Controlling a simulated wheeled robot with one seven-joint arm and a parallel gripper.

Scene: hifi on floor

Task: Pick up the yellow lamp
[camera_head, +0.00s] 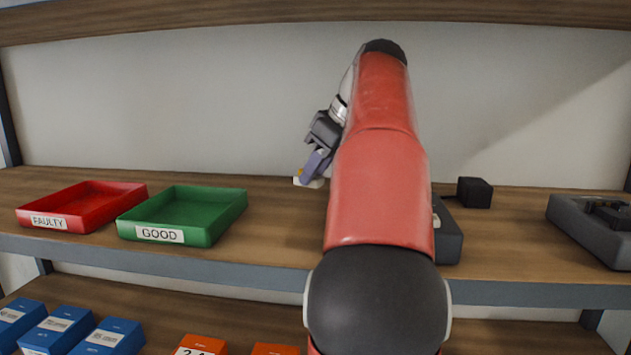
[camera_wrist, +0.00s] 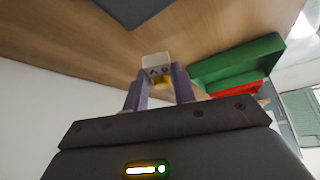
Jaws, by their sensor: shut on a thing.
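The yellow lamp is a small piece with a yellow part and a pale, whitish block-shaped end. In the wrist view the lamp (camera_wrist: 156,68) sits between the two purple fingers of my gripper (camera_wrist: 158,92), which is shut on it. In the head view my gripper (camera_head: 316,166) points down over the wooden shelf, left of my red arm. The lamp's pale end (camera_head: 308,183) shows at the fingertips, with a little yellow above it. I cannot tell whether it touches the shelf.
A green tray (camera_head: 203,233) marked GOOD and a red tray (camera_head: 90,222) marked FAULTY stand to the left. A black cube (camera_head: 474,192) and a dark grey holder (camera_head: 590,228) stand to the right. My arm partly hides another grey block (camera_head: 448,240). Blue boxes (camera_head: 112,334) lie on the shelf below.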

